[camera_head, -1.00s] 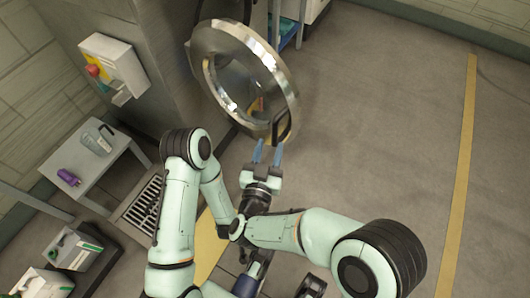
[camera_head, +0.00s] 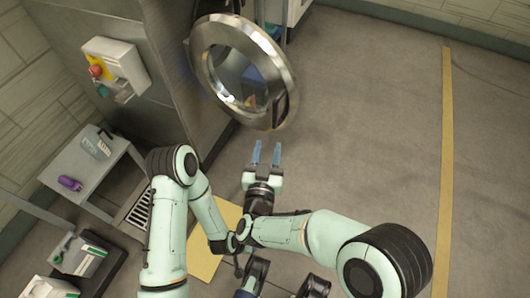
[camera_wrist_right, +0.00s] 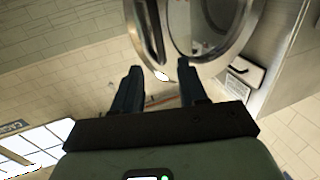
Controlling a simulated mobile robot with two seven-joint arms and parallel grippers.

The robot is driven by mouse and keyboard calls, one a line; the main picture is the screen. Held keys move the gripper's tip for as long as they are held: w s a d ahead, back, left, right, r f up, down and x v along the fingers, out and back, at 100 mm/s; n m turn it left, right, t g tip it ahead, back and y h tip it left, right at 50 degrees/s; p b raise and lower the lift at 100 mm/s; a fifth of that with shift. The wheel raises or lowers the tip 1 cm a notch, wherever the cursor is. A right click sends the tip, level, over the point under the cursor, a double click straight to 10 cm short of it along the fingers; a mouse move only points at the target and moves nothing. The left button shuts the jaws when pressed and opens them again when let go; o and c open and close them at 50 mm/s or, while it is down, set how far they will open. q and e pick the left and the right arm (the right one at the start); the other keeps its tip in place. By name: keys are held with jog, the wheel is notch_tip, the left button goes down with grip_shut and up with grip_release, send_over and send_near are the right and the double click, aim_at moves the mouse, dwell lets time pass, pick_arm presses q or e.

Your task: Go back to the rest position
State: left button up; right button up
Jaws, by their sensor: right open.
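My right gripper (camera_head: 265,153) is open, with two blue fingers pointing up the picture and nothing between them. It is below the round steel door (camera_head: 283,108) and apart from its rim in the head view. The door stands swung open, a thick shiny ring with a glass middle. In the right wrist view, the open fingers (camera_wrist_right: 157,88) show with the door's ring (camera_wrist_right: 215,50) just beyond them. My left arm comes in from the lower left, bent; its fingers do not show.
A small grey table (camera_head: 75,165) with a purple bottle (camera_head: 69,183) stands at the left. A wall box with a red button (camera_head: 115,65) hangs above it. White containers (camera_head: 80,258) are at the lower left. The floor right of the door is open, with a yellow stripe (camera_head: 447,150).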

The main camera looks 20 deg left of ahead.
dwell(0.6)
